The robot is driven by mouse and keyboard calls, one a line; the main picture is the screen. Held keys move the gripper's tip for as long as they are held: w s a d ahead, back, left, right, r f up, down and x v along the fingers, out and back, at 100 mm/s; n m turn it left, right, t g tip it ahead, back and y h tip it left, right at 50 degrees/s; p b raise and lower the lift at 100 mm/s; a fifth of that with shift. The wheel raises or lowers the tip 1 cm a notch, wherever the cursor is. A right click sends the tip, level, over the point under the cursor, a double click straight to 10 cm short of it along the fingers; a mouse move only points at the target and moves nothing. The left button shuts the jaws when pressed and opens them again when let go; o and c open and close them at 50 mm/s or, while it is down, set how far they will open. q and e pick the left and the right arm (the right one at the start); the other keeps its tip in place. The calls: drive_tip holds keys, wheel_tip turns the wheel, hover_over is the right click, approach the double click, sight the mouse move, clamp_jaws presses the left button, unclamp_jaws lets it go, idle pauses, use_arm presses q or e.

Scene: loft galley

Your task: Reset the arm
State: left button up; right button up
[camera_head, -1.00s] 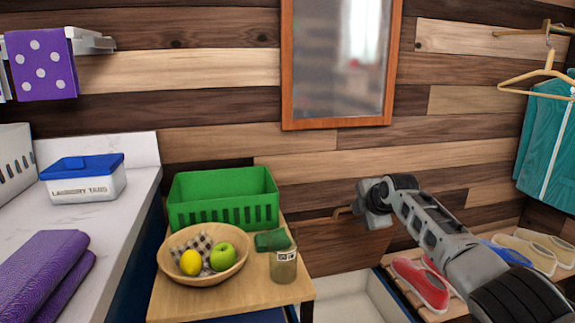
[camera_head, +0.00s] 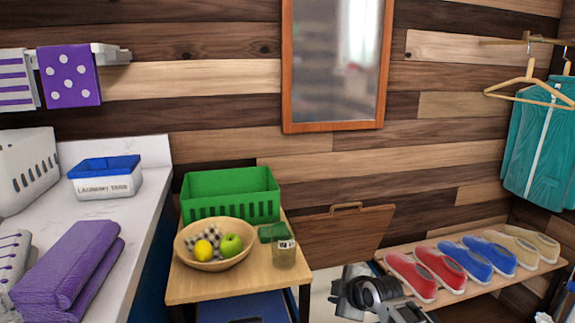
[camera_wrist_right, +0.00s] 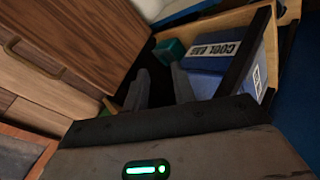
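My right arm shows at the bottom of the head view, with its gripper end (camera_head: 352,292) low in front of the side table and shoe shelf. In the right wrist view my right gripper (camera_wrist_right: 160,82) has its two dark fingers apart, and I see nothing held between them. Beyond the fingers is a blue box (camera_wrist_right: 215,62) with a white label, inside a wooden frame. A small green box (camera_wrist_right: 170,50) lies beside it. My left gripper is in neither view.
A side table (camera_head: 190,287) holds a green basket (camera_head: 225,190), a fruit bowl (camera_head: 212,262) and a small jar (camera_head: 284,254). A shelf (camera_head: 550,268) with several shoes stands at right. A white counter (camera_head: 140,212) with purple towels (camera_head: 70,265) is at left.

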drive_tip(key=s+a+f+m+p, duration=0.1)
drive_tip(key=s+f+m+p, duration=0.15)
drive_tip(key=s, duration=0.65)
drive_tip(key=s+a+f+m+p, duration=0.15)
drive_tip(key=s+m, duration=0.25)
drive_tip(key=s, duration=0.6)
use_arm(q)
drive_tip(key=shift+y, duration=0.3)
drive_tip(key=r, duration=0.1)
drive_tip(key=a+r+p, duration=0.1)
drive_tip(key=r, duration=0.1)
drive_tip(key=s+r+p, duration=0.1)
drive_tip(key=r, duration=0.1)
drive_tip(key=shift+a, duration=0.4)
use_arm(e)
drive_tip(key=s+d+r+m+t, duration=0.1)
drive_tip(key=s+d+r+m, duration=0.1)
drive_tip(key=s, duration=0.6)
drive_tip(key=s+d+r+m, duration=0.2)
drive_tip(key=s+r+m, duration=0.3)
drive_tip(key=s, duration=0.3)
drive_tip(key=shift+d+m+t, duration=0.15)
drive_tip(key=shift+m+t, duration=0.2)
drive_tip(key=shift+t, duration=0.05)
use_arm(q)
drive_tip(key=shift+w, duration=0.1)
use_arm(e)
drive_tip(key=shift+f, duration=0.1)
